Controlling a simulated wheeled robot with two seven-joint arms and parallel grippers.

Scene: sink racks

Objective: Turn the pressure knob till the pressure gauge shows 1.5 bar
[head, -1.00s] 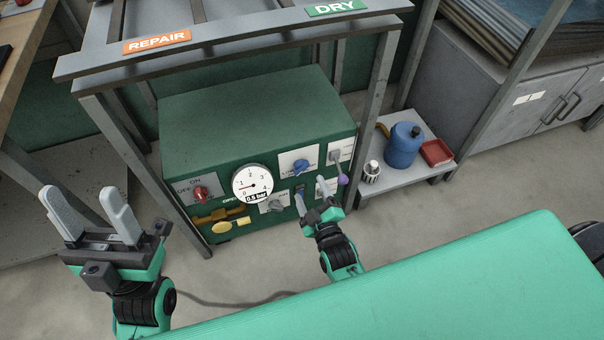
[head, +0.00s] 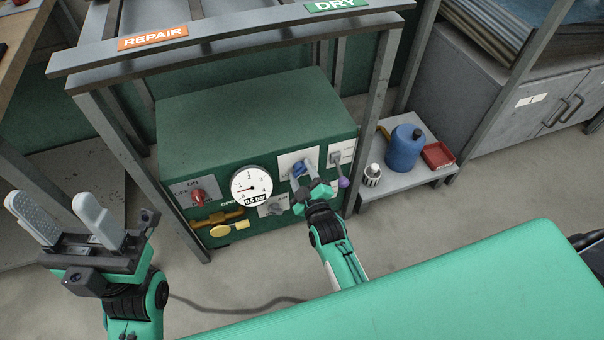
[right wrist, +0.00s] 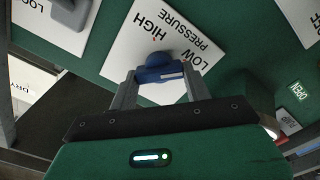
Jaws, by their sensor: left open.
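The pressure gauge (head: 251,186) is a white dial on the front of the green box; its label reads 0.5 bar. The blue pressure knob (head: 299,169) sits on a white plate to its right. In the right wrist view the knob (right wrist: 160,73) lies under the words HIGH and LOW PRESSURE, its bar roughly level in the picture. My right gripper (right wrist: 160,85) has a finger at each end of the bar, with no clear gap; in the head view the gripper (head: 303,172) partly covers the knob. My left gripper (head: 62,218) is open and empty, away from the box.
The green box (head: 255,115) stands inside a grey metal frame (head: 120,165). Its front also has a red knob (head: 198,196), a yellow valve (head: 219,230), a grey knob (head: 272,207) and a purple-tipped lever (head: 343,182). A blue canister (head: 404,150) stands on a low shelf at right.

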